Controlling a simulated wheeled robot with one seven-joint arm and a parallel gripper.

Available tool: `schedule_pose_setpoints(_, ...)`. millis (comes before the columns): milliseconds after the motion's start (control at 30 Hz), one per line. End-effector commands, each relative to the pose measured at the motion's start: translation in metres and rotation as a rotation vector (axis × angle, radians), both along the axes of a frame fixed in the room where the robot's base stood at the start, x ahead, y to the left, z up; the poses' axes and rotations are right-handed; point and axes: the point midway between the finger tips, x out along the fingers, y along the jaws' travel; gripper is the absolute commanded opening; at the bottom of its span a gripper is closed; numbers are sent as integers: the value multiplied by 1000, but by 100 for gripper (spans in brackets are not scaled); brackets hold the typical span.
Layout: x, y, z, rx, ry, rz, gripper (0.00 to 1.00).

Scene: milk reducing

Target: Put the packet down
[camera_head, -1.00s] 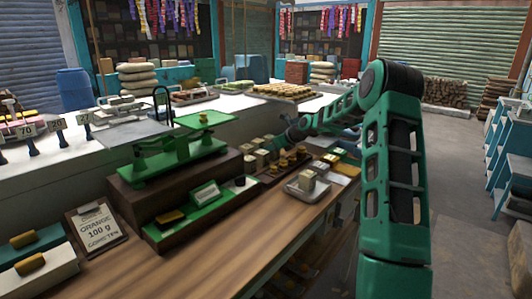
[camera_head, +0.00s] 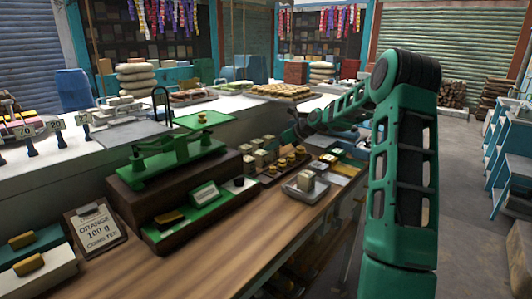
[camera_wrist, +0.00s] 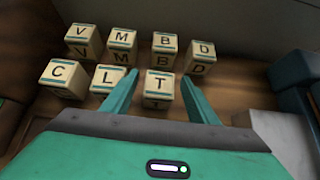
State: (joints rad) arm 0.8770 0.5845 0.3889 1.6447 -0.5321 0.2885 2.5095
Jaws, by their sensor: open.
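Several small cream packets with teal bands and letters stand in two rows in the wrist view. The packet marked T (camera_wrist: 160,87) shows between the tips of my gripper (camera_wrist: 159,76), with a gap on both sides. The fingers are open and hold nothing. The L packet (camera_wrist: 107,78) and C packet (camera_wrist: 62,78) stand to its left, and V, M, B and D (camera_wrist: 201,55) stand behind. In the head view the packets (camera_head: 258,155) stand on the counter, with my gripper above and right of them, its fingers too small to make out.
A green balance scale (camera_head: 172,155) stands on a brown box left of the packets. Brass weights (camera_head: 290,160) stand beside them. A metal tray (camera_head: 304,185) with pale blocks sits nearer me. The wooden counter front (camera_head: 200,265) is mostly clear.

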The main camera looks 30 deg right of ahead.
Motion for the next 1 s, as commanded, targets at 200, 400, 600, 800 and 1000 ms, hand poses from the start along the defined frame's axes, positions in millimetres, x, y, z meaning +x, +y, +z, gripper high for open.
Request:
schedule_pose_setpoints(200,-32,-12,26,-1,1,-2,54)
schedule_pose_setpoints(400,-49,-19,40,0,0,-2,54)
schedule_pose_setpoints(600,-55,-19,43,-2,1,3,54)
schedule_pose_setpoints(800,-78,3,36,-180,48,120,54)
schedule_pose_setpoints(1000,-150,38,24,-552,157,427,54)
